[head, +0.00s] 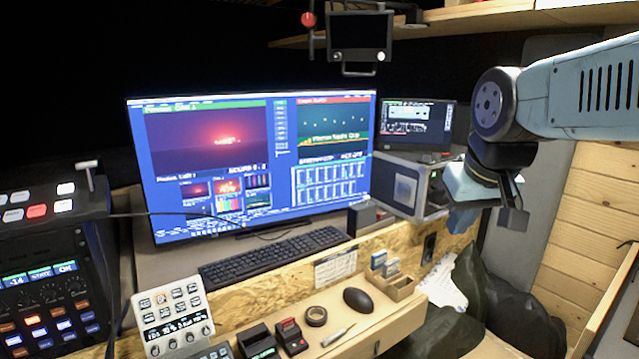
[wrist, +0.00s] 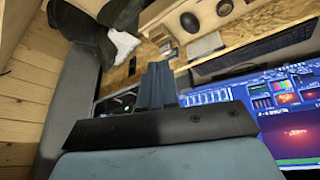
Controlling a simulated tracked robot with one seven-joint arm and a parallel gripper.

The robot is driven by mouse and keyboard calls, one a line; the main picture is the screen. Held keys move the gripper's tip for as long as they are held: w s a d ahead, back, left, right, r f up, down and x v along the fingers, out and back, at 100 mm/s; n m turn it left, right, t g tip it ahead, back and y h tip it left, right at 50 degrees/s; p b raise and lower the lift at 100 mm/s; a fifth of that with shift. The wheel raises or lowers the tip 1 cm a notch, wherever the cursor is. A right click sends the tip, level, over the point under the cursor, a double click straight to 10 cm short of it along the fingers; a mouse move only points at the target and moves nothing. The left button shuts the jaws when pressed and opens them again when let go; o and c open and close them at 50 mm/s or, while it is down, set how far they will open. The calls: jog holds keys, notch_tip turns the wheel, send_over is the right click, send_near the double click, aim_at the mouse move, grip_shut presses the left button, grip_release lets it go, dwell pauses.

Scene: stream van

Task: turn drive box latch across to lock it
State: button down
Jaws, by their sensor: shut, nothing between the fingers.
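A grey box (head: 385,168) with a dark-edged front stands right of the big monitor, under a small laptop-like screen; it looks like the drive box. A pale square panel shows on its front. I cannot make out the latch or which way it is turned. My gripper (head: 462,218) hangs in the air to the right of the box, its blue fingers pointing down. In the wrist view, the fingers (wrist: 156,85) are together and empty. They look apart from the box, though the depth is hard to judge.
A big monitor (head: 250,165) and keyboard (head: 272,255) fill the desk's middle. A front shelf holds a mouse (head: 358,300), a tape roll (head: 316,316) and a wooden card holder (head: 397,287). Dark fabric (head: 490,295) lies below my gripper. A wooden wall (head: 590,210) bounds the right.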

jog(key=w+r+n+g, duration=0.1)
jog(key=w+n+g, duration=0.35)
jog(key=w, duration=2.05)
jog(key=w+f+n, duration=0.4)
jog(key=w+f, duration=0.3)
jog(key=w, duration=0.4)
jog(key=w+f+n, duration=0.3)
jog(key=w+f, duration=0.5)
jog(key=w, duration=0.3)
jog(key=shift+g, duration=0.35)
jog(key=shift+s+f, duration=0.15)
jog(key=shift+f, duration=1.4)
jog(key=shift+s+f, duration=0.15)
jog(key=shift+f, duration=1.4)
jog(key=shift+w+a+f, duration=0.1)
jog(key=shift+w+f, duration=0.05)
jog(key=shift+f, duration=0.1)
jog(key=shift+a+r, duration=0.1)
jog(key=shift+a, duration=0.05)
